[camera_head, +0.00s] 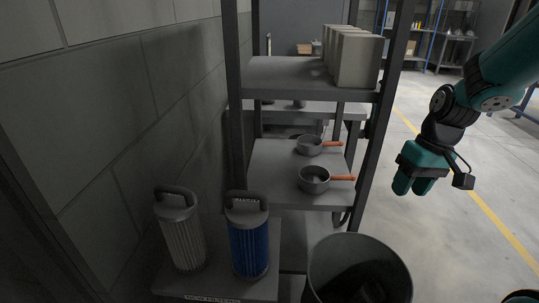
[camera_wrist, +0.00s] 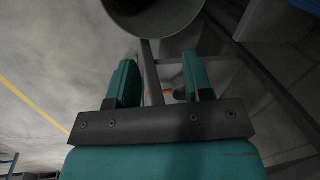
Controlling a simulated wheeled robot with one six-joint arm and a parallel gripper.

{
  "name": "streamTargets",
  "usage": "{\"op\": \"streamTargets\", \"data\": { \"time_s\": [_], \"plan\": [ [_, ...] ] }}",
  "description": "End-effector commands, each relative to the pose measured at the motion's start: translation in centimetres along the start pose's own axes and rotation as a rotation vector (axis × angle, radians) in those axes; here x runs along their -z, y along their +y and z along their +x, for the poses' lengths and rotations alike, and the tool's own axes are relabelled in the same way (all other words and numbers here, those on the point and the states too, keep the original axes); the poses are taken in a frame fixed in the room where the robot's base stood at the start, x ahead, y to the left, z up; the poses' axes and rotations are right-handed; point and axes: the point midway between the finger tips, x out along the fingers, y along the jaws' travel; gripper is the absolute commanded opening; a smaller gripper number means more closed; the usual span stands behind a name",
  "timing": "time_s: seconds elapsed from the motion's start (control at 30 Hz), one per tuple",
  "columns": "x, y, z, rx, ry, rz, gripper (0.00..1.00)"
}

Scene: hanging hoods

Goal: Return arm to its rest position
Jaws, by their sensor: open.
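My gripper (camera_head: 411,187) is teal and black and hangs at the right in the head view, over open floor to the right of the metal shelf rack. In the wrist view my gripper (camera_wrist: 160,80) shows two teal fingers spread apart with nothing held between them. My teal arm comes in from the right edge of the head view. Part of the rack shows beyond the fingers in the wrist view.
The rack's shelf (camera_head: 300,190) holds two pans with orange handles (camera_head: 314,180). Pale boxes (camera_head: 357,60) stand on its upper shelf. A dark bin (camera_head: 360,245) stands in front. A blue filter (camera_head: 249,240) and a grey filter (camera_head: 182,235) stand at the lower left.

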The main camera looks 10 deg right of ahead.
Motion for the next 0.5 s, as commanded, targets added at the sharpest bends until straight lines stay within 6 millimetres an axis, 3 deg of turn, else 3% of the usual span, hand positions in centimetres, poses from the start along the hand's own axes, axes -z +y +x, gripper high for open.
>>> {"op": "streamTargets", "data": {
  "time_s": [0.07,0.13,0.27,0.4,0.5],
  "plan": [
    [-0.1,-1.5,-0.9,0.003,0.006,-0.028,0.47],
    [-0.4,-4.3,-2.4,0.010,0.015,-0.077,0.47],
    [-2.6,-12.1,-6.0,0.038,0.037,-0.227,0.47],
    [-7.5,-20.0,-9.5,0.086,0.051,-0.406,0.47],
    [-11.3,-23.7,-11.2,0.120,0.053,-0.513,0.47]
  ]
}}
